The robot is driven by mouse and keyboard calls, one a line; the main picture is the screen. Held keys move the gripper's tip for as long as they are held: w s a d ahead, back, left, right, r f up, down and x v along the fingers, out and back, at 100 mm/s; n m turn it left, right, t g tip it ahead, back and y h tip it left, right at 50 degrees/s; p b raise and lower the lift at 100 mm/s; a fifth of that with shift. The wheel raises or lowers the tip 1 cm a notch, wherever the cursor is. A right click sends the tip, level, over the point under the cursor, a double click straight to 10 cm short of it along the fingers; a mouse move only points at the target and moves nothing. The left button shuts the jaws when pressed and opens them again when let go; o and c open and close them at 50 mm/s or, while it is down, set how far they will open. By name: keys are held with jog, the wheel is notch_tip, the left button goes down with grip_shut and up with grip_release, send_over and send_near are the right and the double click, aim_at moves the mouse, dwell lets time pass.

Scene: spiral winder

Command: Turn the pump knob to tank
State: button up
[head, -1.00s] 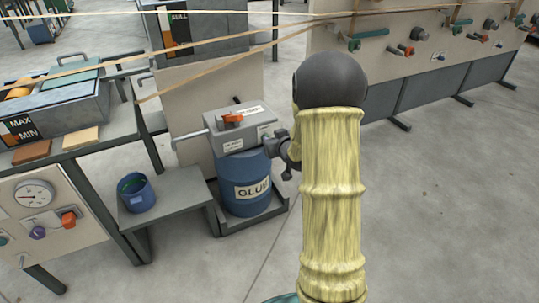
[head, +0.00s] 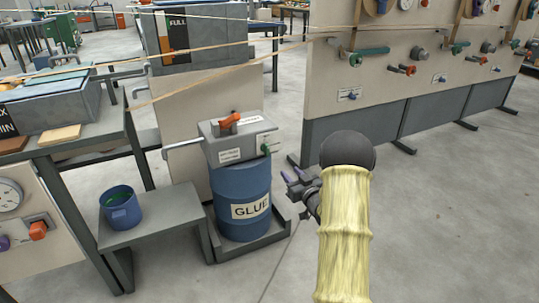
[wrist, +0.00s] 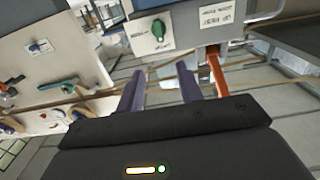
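The grey pump box (head: 235,143) sits on top of the blue drum (head: 241,200) labelled GLUE. An orange lever knob (head: 230,121) is on its top and a green knob (head: 265,149) is on a white plate on its right side. The wrist view shows the green knob (wrist: 159,29) and an orange bar (wrist: 217,76). I cannot tell which knob is the pump knob, nor read the small labels. My gripper (head: 290,177) is right of the drum, below the green knob and apart from it. Its two purple fingers (wrist: 160,92) are spread with nothing between them.
A low grey bench (head: 155,216) with a blue pot (head: 121,208) stands left of the drum. A tray (head: 270,238) lies under the drum. Stretched tan strips (head: 190,85) cross above the pump. A panel wall (head: 420,95) with several knobs stands behind right. The right floor is clear.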

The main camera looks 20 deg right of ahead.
aim_at(268, 149)
jog(key=shift+w, duration=0.1)
jog(key=w+b, duration=0.2)
jog(key=w, duration=0.3)
jog(key=w+b, duration=0.2)
jog(key=w, duration=0.3)
jog(key=w+b, duration=0.2)
jog(key=w, duration=0.3)
jog(key=shift+w+a+f, duration=0.1)
jog(key=shift+w+a, duration=0.2)
jog(key=shift+w, duration=0.85)
grip_shut()
